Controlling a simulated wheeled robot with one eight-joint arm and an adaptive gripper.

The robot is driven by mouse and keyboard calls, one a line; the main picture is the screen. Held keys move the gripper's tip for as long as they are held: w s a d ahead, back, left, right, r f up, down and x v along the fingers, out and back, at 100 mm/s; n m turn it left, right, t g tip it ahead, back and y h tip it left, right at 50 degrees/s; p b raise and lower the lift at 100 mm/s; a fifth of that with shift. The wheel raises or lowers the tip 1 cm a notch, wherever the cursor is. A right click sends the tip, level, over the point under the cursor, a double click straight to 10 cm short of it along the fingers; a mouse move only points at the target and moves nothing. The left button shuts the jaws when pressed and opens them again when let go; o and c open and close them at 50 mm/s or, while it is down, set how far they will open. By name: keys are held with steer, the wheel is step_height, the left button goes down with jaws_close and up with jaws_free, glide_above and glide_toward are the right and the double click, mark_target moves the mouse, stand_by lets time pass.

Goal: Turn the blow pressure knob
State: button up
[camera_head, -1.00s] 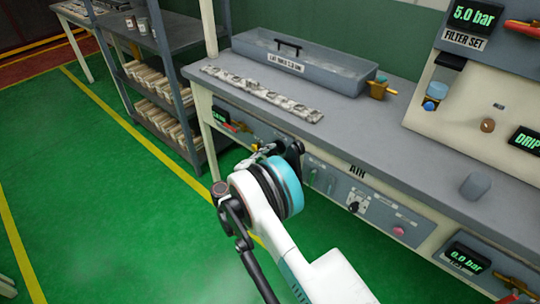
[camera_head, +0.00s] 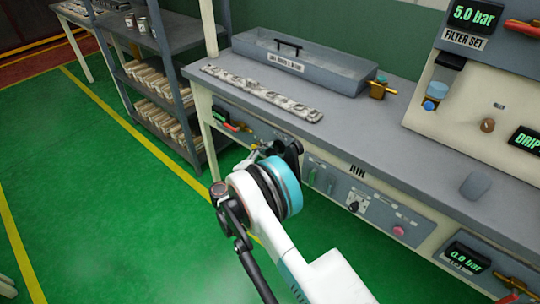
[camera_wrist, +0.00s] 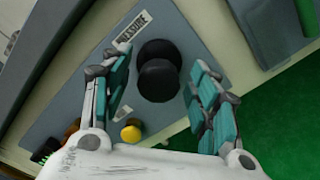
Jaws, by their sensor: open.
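In the wrist view a black round knob (camera_wrist: 158,78) stands out from a grey panel (camera_wrist: 72,105). A white label (camera_wrist: 132,31) beside it is only partly readable and ends in "ESSURE". My gripper (camera_wrist: 161,66) is open, with one teal-padded finger on each side of the knob. Gaps show between the pads and the knob, so the fingers appear apart from it. In the head view my gripper is at the front of the bench by the panel, largely hidden by my wrist; I cannot make out the knob there.
A small yellow knob (camera_wrist: 131,133) sits on the panel near the gripper's base. The bench (camera_head: 365,118) carries a grey tray (camera_head: 345,68) and a metal strip (camera_head: 262,93). Green floor (camera_head: 110,220) lies open in front.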

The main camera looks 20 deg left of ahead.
steer(key=v, duration=1.1)
steer(key=shift+s, duration=0.3)
